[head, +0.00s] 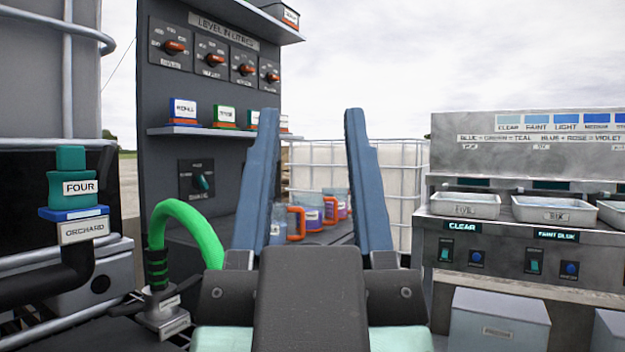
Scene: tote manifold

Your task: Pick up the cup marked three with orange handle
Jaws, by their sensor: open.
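Three clear cups with orange handles stand in a row on a dark ledge, seen between my gripper's fingers. The nearest cup (279,222) is at the left, partly hidden by the left finger. The middle cup (309,214) has a pale label and bluish contents. The farthest cup (336,197) is at the right, partly behind the middle one, with a violet tint. Their markings are too small to read, so I cannot tell which is marked three. My gripper (310,113) is open and empty, its two blue fingers upright and wide apart, nearer to me than the cups.
A dark panel (190,75) with orange knobs and a shelf of labelled blocks rises at the left. A green hose (188,212) and a teal valve marked FOUR (79,188) are near left. A counter with white trays (465,206) stands right. A white caged tank (400,185) is behind.

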